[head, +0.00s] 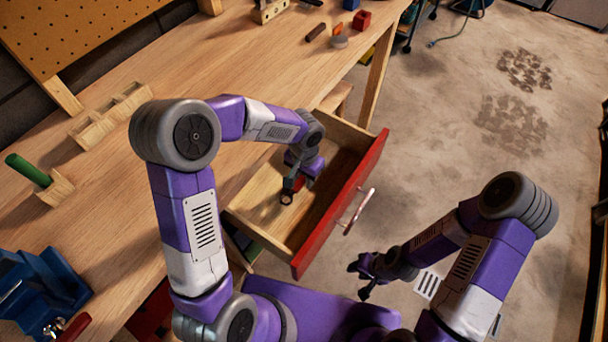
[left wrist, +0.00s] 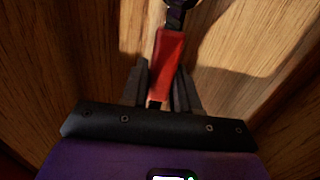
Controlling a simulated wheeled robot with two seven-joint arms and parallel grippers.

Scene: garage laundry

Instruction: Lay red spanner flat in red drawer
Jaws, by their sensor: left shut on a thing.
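The red drawer (head: 340,212) is pulled open from the workbench, with a wooden inside and a metal handle. My left gripper (head: 291,188) reaches down inside the drawer. It is shut on the red spanner (head: 286,198). In the left wrist view the red handle of the spanner (left wrist: 168,62) lies between the two fingers (left wrist: 160,88), and its dark ring end points away from the gripper. Wooden drawer surface shows behind it; I cannot tell whether the spanner touches the floor. My right gripper (head: 366,276) hangs over the concrete floor, away from the drawer; its fingers look apart.
The wooden workbench (head: 110,225) runs along the left, with a blue vise (head: 40,290), a green-handled tool in a block (head: 30,171) and a wooden rack (head: 110,112). Small blocks lie at its far end. The drawer floor around the spanner looks clear. Open concrete lies to the right.

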